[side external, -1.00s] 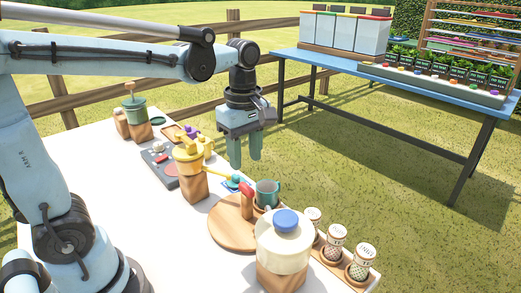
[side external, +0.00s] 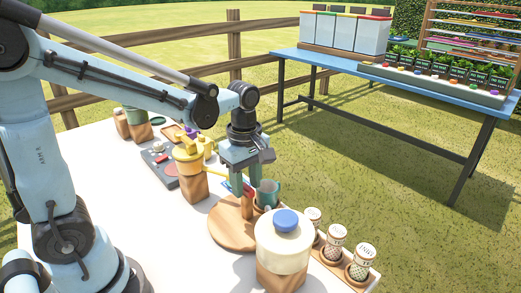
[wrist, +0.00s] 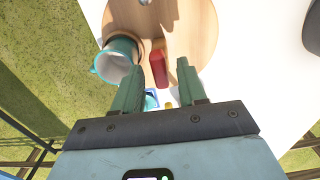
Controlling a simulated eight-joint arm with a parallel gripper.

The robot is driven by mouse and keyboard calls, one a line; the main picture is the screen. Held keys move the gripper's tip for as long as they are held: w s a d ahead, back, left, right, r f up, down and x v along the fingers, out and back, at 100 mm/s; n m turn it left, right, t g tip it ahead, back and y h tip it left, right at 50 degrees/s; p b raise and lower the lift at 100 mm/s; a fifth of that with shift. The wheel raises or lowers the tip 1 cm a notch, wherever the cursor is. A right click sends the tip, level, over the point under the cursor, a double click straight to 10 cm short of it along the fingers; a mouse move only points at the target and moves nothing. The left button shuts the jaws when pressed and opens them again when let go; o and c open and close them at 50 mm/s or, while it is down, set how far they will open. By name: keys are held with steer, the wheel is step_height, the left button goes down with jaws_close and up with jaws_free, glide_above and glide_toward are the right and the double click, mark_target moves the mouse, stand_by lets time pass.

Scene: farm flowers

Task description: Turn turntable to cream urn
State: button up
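The turntable is a round wooden disc (side external: 228,228) on the white table. A small post with a red top (wrist: 158,66) and a teal mug (side external: 267,193) are at its far right side. The cream urn (side external: 284,248), with a blue lid, stands in front on a wooden block. My gripper (side external: 239,186) points down over the turntable's far edge. In the wrist view its fingers (wrist: 161,66) are apart, with the red-topped post showing between and beyond them; contact cannot be told. The mug (wrist: 118,58) is just left of the fingers there. The side view partly hides the red top behind my gripper.
A yellow device with a spout (side external: 188,150) stands on a wooden block behind the turntable. Patterned shakers (side external: 336,237) stand in a wooden rack at the right edge. A blue table (side external: 400,93) is farther back. The white tabletop left of the turntable is clear.

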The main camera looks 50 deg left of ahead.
jaws_close()
steer(key=shift+m, duration=9.1)
steer(key=shift+o, duration=0.6)
jaws_free()
